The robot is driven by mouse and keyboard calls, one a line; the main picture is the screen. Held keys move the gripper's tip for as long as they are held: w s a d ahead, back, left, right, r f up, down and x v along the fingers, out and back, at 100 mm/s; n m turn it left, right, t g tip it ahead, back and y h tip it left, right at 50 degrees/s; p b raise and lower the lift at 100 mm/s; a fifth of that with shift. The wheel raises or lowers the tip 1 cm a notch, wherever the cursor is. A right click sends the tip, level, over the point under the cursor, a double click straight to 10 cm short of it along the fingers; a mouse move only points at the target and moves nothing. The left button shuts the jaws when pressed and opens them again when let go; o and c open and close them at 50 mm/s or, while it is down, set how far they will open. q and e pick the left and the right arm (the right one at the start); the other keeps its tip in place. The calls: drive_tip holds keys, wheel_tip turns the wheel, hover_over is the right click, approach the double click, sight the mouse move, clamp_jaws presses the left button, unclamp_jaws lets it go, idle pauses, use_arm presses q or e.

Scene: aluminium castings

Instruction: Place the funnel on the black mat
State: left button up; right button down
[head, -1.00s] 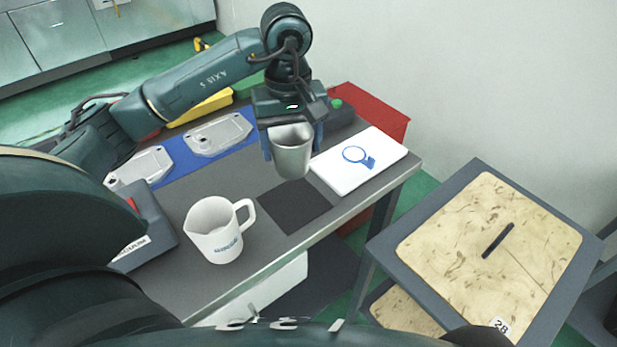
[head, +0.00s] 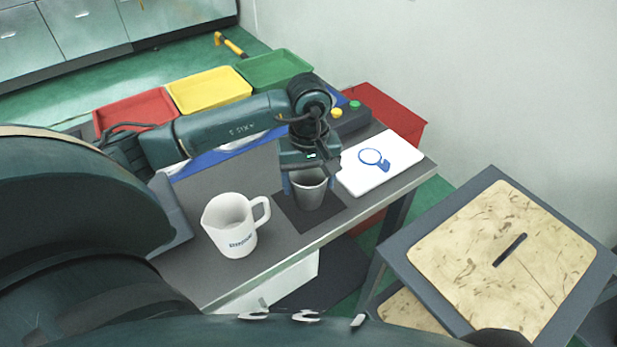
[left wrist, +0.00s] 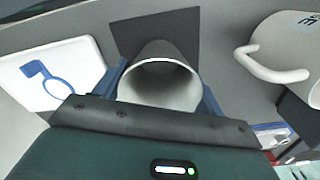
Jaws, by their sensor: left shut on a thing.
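The funnel (head: 309,190) is a grey metal cup-like piece with a wide round mouth. My left gripper (head: 305,184) is shut on it, with a blue finger on each side. The funnel is upright over the black mat (head: 331,207), a dark square on the grey table; I cannot tell whether its lower end touches the mat. In the left wrist view the funnel (left wrist: 160,82) sits between the blue fingers, in front of the black mat (left wrist: 150,30). My right gripper is not in view.
A white jug (head: 230,228) stands left of the mat.

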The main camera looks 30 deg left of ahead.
use_arm(q)
drive_tip(key=shift+f, duration=0.15)
drive_tip(key=o, duration=1.1)
drive_tip(key=shift+c, duration=0.2)
drive_tip(key=shift+r, duration=0.35)
wheel_tip(320, 180, up, 12)
drive_tip(key=b, duration=0.1)
drive_tip(key=shift+f, duration=0.15)
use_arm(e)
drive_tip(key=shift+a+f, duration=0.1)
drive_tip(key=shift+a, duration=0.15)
